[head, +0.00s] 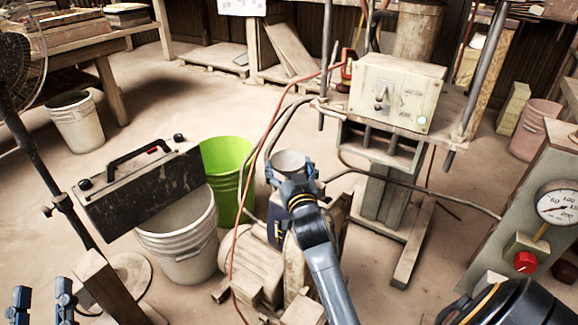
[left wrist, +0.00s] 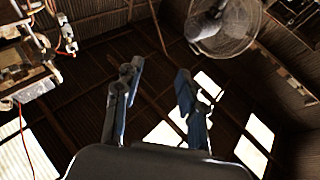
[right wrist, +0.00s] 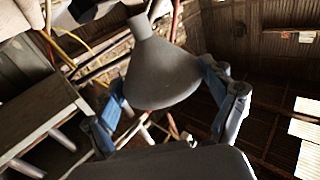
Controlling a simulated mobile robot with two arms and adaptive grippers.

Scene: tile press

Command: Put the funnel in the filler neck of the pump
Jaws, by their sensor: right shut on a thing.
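The grey funnel (head: 289,161) is in my right gripper (head: 292,180), with its wide mouth facing up in the head view. In the right wrist view the funnel (right wrist: 163,72) sits between the two blue fingers, its narrow spout pointing away from the palm. The pump (head: 252,262), a worn beige unit on the floor, is below and beside my right gripper. My right arm covers part of it. I cannot make out its filler neck. My left gripper (head: 41,306) is low at the left edge. In the left wrist view its fingers (left wrist: 155,100) are apart with nothing between them.
The press (head: 398,90) stands behind, right of the funnel. Hoses and a red cable run around the pump. A gauge panel (head: 530,220) is at the right.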

